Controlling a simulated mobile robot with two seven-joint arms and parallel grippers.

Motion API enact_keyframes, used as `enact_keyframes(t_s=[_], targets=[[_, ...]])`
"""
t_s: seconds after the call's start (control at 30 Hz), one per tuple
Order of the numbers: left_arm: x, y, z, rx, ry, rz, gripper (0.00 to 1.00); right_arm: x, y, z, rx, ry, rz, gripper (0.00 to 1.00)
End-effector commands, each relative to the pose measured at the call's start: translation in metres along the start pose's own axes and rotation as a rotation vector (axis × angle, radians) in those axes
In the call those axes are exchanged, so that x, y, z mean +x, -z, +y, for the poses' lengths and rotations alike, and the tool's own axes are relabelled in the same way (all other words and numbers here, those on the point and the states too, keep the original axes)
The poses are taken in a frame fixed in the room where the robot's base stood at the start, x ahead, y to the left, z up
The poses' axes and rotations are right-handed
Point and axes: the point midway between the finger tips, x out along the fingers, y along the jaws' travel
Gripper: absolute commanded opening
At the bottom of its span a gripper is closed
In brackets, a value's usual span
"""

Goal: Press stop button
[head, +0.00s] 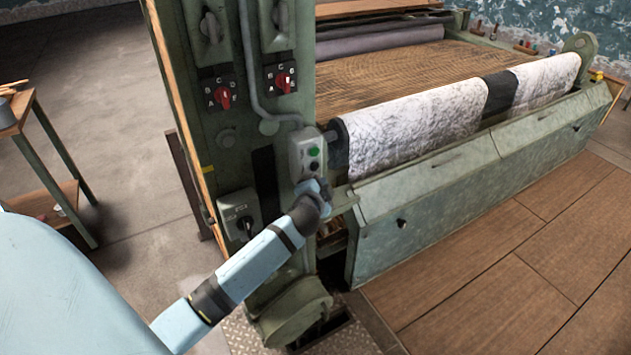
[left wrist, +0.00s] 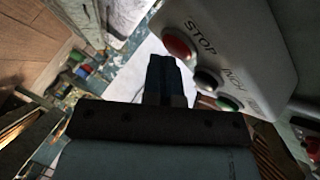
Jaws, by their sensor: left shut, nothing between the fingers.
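A grey control box (head: 308,150) is mounted on the green machine post. In the head view its green button (head: 314,151) and black button (head: 314,165) show, while the red one is hidden behind my left gripper (head: 320,187). In the left wrist view the red stop button (left wrist: 178,44) sits beside the word STOP. The black button (left wrist: 206,79) and green button (left wrist: 229,104) follow along the same face. My left gripper (left wrist: 161,60) is shut and empty, its fingertips close beside the red button. I cannot tell whether they touch the box. My right gripper is not in view.
Rotary switches with red knobs (head: 222,97) sit higher on the post (head: 240,150). A roll of white patterned cloth (head: 410,120) and a green apron panel (head: 470,190) extend right. A small wooden cart (head: 45,150) stands left. The wooden floor at lower right is clear.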

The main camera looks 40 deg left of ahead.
Motion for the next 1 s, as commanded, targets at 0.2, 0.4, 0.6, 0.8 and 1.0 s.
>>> enact_keyframes(t_s=[0.2, 0.4, 0.6, 0.8, 1.0], targets=[[-0.007, 0.005, 0.005, 0.000, 0.000, -0.001, 0.00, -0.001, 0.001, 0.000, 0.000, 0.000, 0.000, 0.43], [-0.012, 0.008, 0.009, 0.000, 0.000, -0.001, 0.00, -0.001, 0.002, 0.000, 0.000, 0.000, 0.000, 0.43], [-0.012, 0.009, 0.009, 0.000, 0.000, -0.001, 0.00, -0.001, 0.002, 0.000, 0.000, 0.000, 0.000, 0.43], [-0.017, 0.012, 0.013, 0.000, -0.001, 0.000, 0.00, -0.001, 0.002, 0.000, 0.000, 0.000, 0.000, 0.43], [-0.030, 0.021, 0.022, -0.001, -0.001, 0.000, 0.00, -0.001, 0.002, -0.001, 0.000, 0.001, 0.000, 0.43]])
